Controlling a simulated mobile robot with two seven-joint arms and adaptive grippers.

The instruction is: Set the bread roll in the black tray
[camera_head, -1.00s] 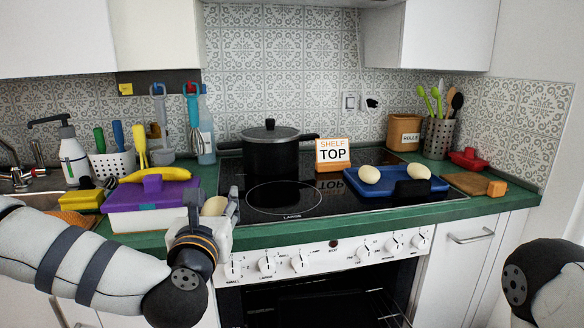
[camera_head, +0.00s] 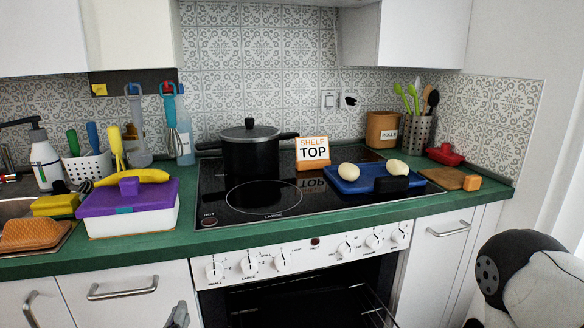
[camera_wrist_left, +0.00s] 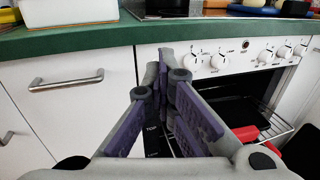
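My left gripper (camera_wrist_left: 160,68) hangs in front of the cabinet and oven front, below the counter edge. Its purple-padded fingers come together at the tips, and I see no bread roll between them. In the head view only a grey part of the left gripper (camera_head: 178,316) shows at the bottom edge. Two pale rolls, a left one (camera_head: 348,172) and a right one (camera_head: 397,168), rest on the blue tray (camera_head: 345,187) on the hob. A black tray (camera_wrist_left: 240,112) appears to sit inside the open oven; its rim is hard to make out. My right gripper is out of view.
The oven is open, with a wire rack (camera_wrist_left: 272,128) at its mouth. A red object (camera_wrist_left: 250,134) shows beside it. The purple-lidded box (camera_head: 130,206), the pot (camera_head: 250,152) and the TOP sign (camera_head: 313,152) stand above. Cabinet handles (camera_head: 122,289) protrude on the left.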

